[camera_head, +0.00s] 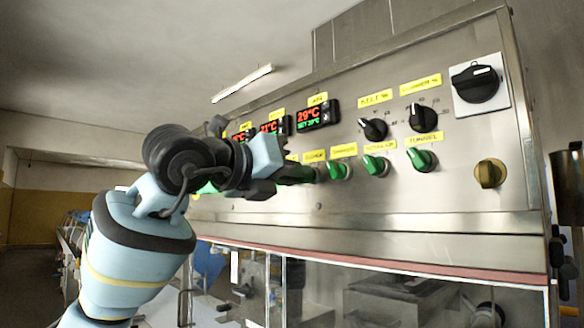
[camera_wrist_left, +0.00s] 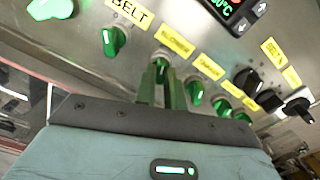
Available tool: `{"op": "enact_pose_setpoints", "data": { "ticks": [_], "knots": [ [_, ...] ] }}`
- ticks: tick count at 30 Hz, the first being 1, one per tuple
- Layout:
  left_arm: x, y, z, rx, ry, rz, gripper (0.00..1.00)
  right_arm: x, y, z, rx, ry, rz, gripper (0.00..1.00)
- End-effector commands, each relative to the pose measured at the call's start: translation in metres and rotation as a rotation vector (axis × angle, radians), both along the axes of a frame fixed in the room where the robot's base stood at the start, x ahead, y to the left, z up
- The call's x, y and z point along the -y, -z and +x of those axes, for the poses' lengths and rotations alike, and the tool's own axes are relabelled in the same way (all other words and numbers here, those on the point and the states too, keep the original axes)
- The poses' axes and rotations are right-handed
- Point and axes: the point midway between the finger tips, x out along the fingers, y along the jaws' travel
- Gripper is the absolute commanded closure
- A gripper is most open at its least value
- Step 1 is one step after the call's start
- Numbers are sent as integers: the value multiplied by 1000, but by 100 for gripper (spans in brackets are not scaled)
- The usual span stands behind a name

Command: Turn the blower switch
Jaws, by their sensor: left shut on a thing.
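A row of green switches with white pointer marks runs along the steel control panel, each under a yellow label. My left gripper (camera_head: 296,174) reaches in from the left. It is shut on one green switch (camera_wrist_left: 160,60), just right of the switch (camera_wrist_left: 113,41) labelled BELT in the left wrist view. The fingers (camera_wrist_left: 163,86) cover much of that switch. Its label (camera_wrist_left: 174,41) is too blurred to read surely, so I cannot confirm that it is the blower switch. My right gripper is not in view.
More green switches (camera_head: 376,165) stand close to the right. Black dials (camera_head: 373,130) and temperature displays (camera_head: 318,115) sit above them. A large black rotary switch (camera_head: 476,84) and a brass-coloured knob (camera_head: 490,173) are at the far right. Clear panels (camera_head: 420,297) lie below.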

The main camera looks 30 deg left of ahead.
Motion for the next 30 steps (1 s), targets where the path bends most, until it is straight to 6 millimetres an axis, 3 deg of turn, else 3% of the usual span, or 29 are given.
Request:
{"op": "enact_pose_setpoints", "data": {
  "ticks": [10, 26, 27, 30],
  "knots": [
    [0, -3, -2, -33, -1, -136, 100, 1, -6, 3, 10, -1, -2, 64],
    [-1, -3, -1, -39, -1, -161, 100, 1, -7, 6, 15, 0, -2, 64],
    [-1, -3, -1, -39, -1, -161, 87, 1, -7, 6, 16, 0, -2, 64],
    [-1, -2, -1, -40, -1, -160, 73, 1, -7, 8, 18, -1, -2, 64]
  ]
}}
